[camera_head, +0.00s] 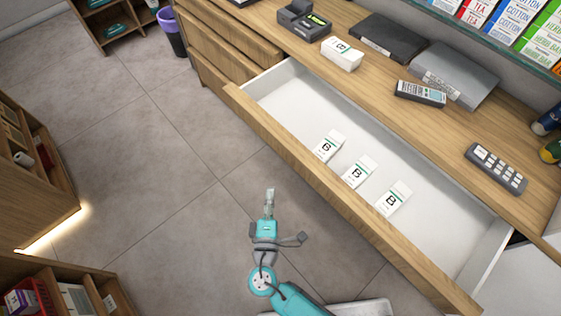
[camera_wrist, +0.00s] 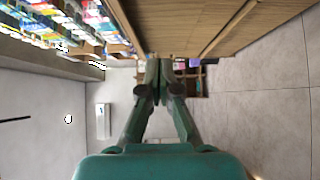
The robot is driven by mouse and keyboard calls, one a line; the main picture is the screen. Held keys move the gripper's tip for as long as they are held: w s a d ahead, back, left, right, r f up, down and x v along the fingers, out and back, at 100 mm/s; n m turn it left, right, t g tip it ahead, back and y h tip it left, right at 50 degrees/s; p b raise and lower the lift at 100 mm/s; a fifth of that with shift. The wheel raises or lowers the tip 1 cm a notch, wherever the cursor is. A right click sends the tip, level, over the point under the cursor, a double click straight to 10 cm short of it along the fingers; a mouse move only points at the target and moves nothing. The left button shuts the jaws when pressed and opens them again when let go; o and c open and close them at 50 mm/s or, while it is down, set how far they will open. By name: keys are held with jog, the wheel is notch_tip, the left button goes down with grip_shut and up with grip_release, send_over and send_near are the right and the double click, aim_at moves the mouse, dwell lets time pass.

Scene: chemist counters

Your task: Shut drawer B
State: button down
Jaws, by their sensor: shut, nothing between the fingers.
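A long wooden drawer (camera_head: 300,150) with a white inside stands pulled out from the counter in the head view. Three white boxes marked B lie in it: one (camera_head: 328,146) at the left, one (camera_head: 359,171) in the middle, one (camera_head: 392,198) at the right. My gripper (camera_head: 269,190) is shut and empty. It appears over the floor, in front of the drawer's front panel and apart from it. The wrist view shows its fingers (camera_wrist: 161,64) close together, with a wooden surface beyond at the upper right.
On the counter top (camera_head: 320,85) are a white box (camera_head: 342,53), a card terminal (camera_head: 304,20), a scanner-like device (camera_head: 420,93), a grey box (camera_head: 453,75) and a remote (camera_head: 495,167). Shelves (camera_head: 35,160) stand at the left. The grey floor (camera_head: 150,150) between is clear.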

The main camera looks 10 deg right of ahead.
jog(key=w+d, duration=0.4)
jog(key=w, duration=0.8)
jog(key=shift+d, duration=0.35)
jog(key=shift+w, duration=0.1)
